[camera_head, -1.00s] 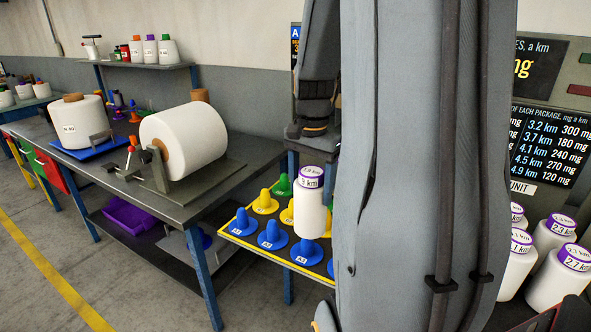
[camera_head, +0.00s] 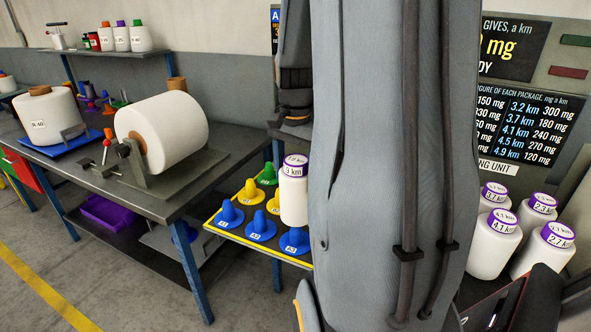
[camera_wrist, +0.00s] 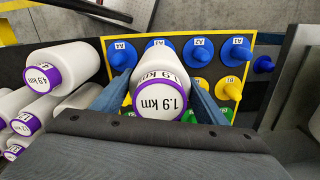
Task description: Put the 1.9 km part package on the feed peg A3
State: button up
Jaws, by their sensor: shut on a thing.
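The 1.9 km part package (camera_wrist: 162,92) is a white bobbin with a purple-rimmed label. My gripper (camera_wrist: 158,98) is shut on it, one finger on each side. In the head view the package (camera_head: 293,200) hangs upright, just above and behind blue feed peg A3 (camera_head: 295,243). Blue pegs A2 (camera_head: 262,229) and A1 (camera_head: 229,216) stand to the left, bare. My fingers are hidden in the head view.
Yellow pegs (camera_head: 250,192) and green pegs (camera_head: 268,173) stand behind the blue row. Several purple-capped packages (camera_head: 493,245) stand at the right, near the package side in the wrist view (camera_wrist: 62,68). A workbench (camera_head: 130,195) with large white rolls is at left.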

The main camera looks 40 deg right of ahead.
aim_at(296, 206)
jog(key=shift+f, duration=0.4)
jog(key=p, duration=0.4)
jog(key=shift+r, duration=0.1)
jog(key=shift+f+p, duration=0.2)
jog(key=shift+p, duration=1.05)
jog(key=shift+f, duration=0.2)
jog(key=shift+p, duration=0.45)
jog(key=shift+f+b, duration=2)
jog(key=shift+f, duration=2.1)
jog(key=o, duration=1.3)
